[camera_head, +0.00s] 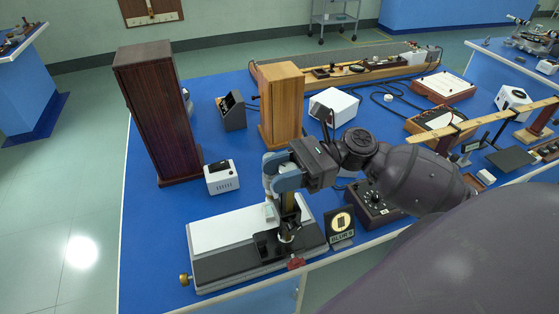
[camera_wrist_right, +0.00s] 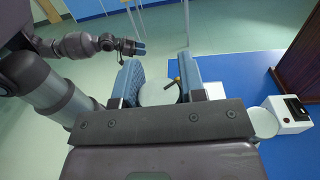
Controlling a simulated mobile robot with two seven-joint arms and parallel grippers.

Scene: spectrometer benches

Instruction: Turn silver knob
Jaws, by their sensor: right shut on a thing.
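My right gripper (camera_head: 274,184) is over the spectrometer (camera_head: 222,264) with its black-and-white base at the bench's front edge. Its blue fingers point down around the top of the post. In the right wrist view a round, pale silver knob (camera_wrist_right: 158,93) sits between the two fingers (camera_wrist_right: 160,85), which are shut on it. A small brass-coloured pin shows beside it. In the head view the fingers mostly hide the knob. My left gripper (camera_wrist_right: 132,47) shows small in the wrist view, away from the instrument; its jaw opening is unclear.
A dark wooden cabinet (camera_head: 160,115) and a lighter wooden box (camera_head: 282,105) stand behind. A small white device (camera_head: 222,178) sits to the left. The bench's left front is clear.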

